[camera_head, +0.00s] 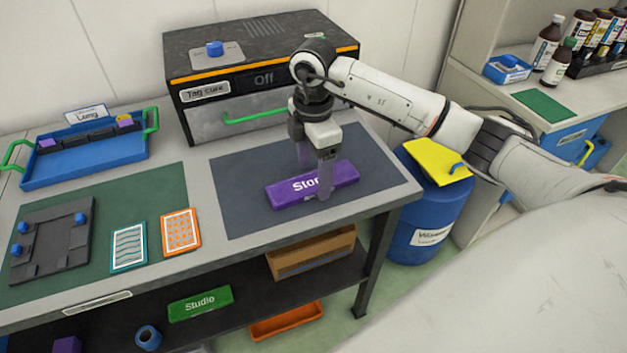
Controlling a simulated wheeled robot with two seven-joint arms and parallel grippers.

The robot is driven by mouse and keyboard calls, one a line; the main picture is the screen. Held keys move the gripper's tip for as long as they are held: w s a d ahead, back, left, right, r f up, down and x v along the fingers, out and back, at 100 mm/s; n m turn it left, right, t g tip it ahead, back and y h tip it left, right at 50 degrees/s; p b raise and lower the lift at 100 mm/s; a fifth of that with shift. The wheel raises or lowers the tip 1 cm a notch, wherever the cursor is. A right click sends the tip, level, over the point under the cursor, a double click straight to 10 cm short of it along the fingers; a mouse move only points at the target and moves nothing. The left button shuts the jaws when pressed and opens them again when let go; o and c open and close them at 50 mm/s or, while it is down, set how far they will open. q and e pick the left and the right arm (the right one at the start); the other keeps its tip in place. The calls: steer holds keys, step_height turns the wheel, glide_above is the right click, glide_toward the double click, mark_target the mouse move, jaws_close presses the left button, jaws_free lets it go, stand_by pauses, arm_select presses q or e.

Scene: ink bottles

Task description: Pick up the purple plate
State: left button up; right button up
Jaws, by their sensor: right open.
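The purple plate (284,194) lies flat on the dark grey mat (235,215) on the table, with white lettering that starts "Sto". My right gripper (315,180) points down over the plate. It is open, with one finger in front of the plate's near side and the other behind its far side. The near finger hides part of the lettering. I cannot tell whether the fingers touch the plate. My left gripper is not in view.
A black "Tag cure" oven (185,60) with a grey front stands behind the mat. A blue tray (85,168) sits at the left. A black fixture (50,240) and two patterned cards (181,232) lie on a green mat. A blue barrel (415,225) stands right of the table.

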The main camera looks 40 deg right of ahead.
steer(key=shift+f, duration=0.5)
steer(key=shift+r, duration=0.1)
steer(key=c, duration=1.3)
